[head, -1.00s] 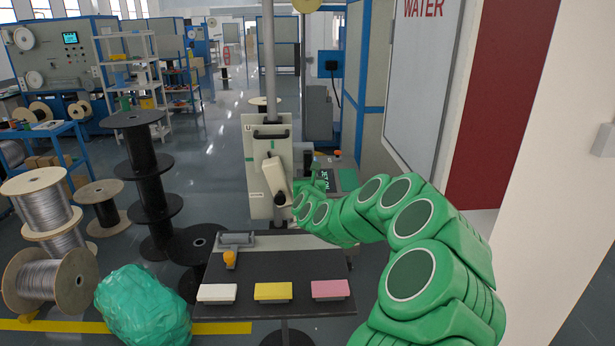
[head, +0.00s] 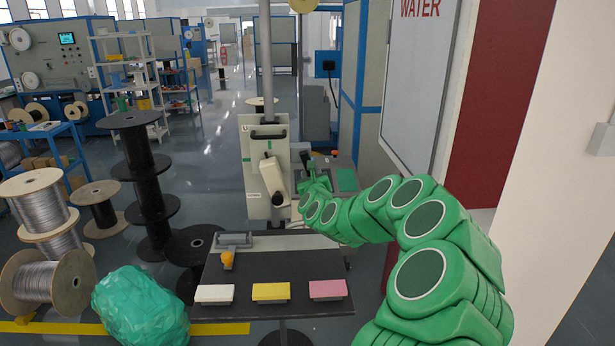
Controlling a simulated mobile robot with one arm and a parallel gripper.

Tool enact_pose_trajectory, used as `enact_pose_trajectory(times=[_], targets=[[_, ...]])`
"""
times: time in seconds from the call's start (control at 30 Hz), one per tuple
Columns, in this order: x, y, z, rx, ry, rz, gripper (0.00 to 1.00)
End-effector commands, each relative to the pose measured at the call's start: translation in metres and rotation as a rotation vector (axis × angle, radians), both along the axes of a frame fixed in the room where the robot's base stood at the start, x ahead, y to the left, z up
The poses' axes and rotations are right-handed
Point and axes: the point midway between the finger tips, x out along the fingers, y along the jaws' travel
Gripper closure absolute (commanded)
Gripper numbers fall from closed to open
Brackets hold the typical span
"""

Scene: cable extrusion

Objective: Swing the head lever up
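The head lever (head: 271,175) is a beige arm on the front of the pale upright head unit (head: 254,189). It slants down and to the right, with a dark knob (head: 278,198) at its lower end. My gripper (head: 313,182) is at the end of my green arm, just right of the lever and knob in the picture. Its fingers are small and merge with the arm and the machine behind. I cannot tell whether they are open or shut, or whether they touch the lever. Nothing held can be made out.
A dark table (head: 273,268) in front carries a white block (head: 214,293), a yellow block (head: 270,291), a pink block (head: 327,289) and a roller tool (head: 232,241). A white board (head: 420,80) stands close on the right. Cable spools and a green bag (head: 140,305) fill the left floor.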

Motion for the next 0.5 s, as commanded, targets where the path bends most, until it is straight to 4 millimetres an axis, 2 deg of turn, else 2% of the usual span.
enact_pose_trajectory(times=[0.5], targets=[[0.0,-0.031,0.019,-0.493,0.001,-0.001,1.0]])
